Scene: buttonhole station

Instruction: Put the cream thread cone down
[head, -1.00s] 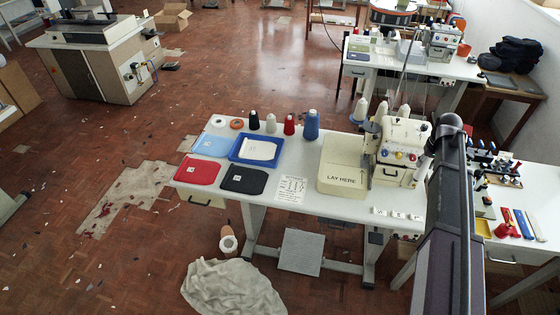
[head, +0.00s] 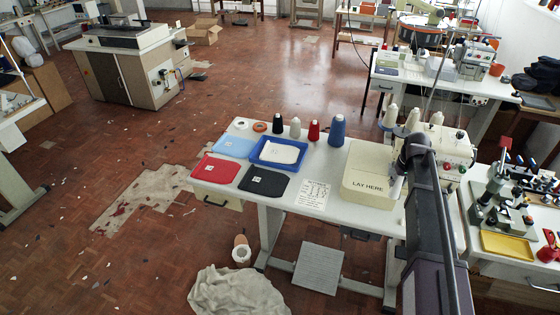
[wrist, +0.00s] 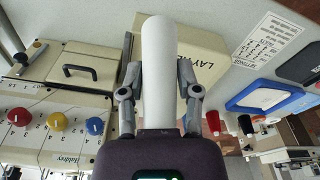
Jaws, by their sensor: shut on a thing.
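My gripper (wrist: 158,88) is shut on the cream thread cone (wrist: 158,45), which looks near white in the wrist view. Its fingers press on both sides of the cone, and its body stands out past them. In the head view, my gripper is mostly hidden by my arm at the right of the white table (head: 325,217). A pale part of the cone (head: 396,189) shows below it, beside the LAY HERE block (head: 370,185). I cannot tell whether the cone touches anything.
A row of black (head: 278,124), cream (head: 295,127), red (head: 314,131) and blue (head: 337,130) cones stands at the table's back edge. A blue tray (head: 257,160) and folded cloths lie at the left. The sewing machine (head: 447,147) stands at the right.

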